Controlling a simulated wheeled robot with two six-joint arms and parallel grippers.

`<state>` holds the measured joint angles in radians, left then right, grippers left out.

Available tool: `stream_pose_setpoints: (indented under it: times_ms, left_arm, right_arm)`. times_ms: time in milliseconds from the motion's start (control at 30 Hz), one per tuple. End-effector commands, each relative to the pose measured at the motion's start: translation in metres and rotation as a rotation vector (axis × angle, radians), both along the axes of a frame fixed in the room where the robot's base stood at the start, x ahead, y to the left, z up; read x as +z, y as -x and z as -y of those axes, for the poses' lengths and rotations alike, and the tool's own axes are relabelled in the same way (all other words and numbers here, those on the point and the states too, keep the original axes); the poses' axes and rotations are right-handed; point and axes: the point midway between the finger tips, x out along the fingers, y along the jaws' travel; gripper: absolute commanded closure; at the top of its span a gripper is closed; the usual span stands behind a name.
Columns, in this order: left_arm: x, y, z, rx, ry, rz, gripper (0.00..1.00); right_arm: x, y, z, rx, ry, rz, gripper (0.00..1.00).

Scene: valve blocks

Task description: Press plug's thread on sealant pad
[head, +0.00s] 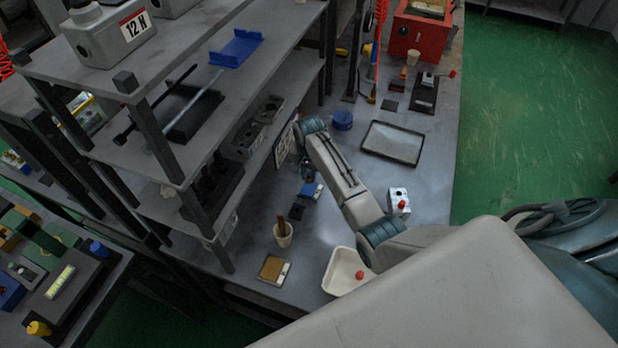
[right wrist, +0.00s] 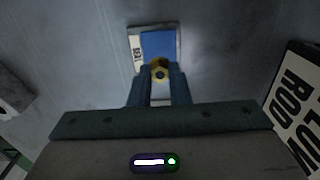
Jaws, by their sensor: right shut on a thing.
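My right gripper (right wrist: 160,85) is shut on a brass-coloured plug (right wrist: 160,71) with a hexagonal head, seen end-on between the fingertips in the right wrist view. Just beyond the plug is a blue pad (right wrist: 160,44) in a light frame with a small lettered white strip; the plug overlaps its near edge in the picture. I cannot tell whether the plug touches it. In the head view the blue pad (head: 311,190) lies on the bench beside the shelf, and my right gripper (head: 307,174) is just above it, mostly hidden by its arm. The plug's thread is hidden. My left gripper is not in view.
A similar brown pad (head: 273,269) lies nearer on the bench, by a cup with a brush (head: 283,234). A white tray (head: 345,272) with a red-topped item and a valve block (head: 398,201) stand near my arm. The shelf (head: 215,205) is close on the left.

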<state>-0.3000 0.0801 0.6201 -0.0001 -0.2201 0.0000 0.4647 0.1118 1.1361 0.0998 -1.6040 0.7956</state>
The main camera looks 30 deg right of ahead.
Motion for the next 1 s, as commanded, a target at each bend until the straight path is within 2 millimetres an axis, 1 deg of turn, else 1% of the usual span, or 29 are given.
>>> stream_pose_setpoints:
  times_ms: [300,500,633,1000]
  left_arm:
    - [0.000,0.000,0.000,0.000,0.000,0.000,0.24]
    - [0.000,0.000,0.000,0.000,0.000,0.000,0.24]
    - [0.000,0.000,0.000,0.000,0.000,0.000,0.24]
    - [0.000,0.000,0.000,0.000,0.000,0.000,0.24]
  right_arm:
    - [0.027,-0.001,0.000,0.000,0.001,0.002,1.00]
    - [0.040,-0.001,0.000,0.000,0.001,0.002,1.00]
    - [0.043,-0.001,0.000,0.000,0.001,0.002,1.00]
    - [0.042,-0.001,0.000,0.000,0.000,0.001,1.00]
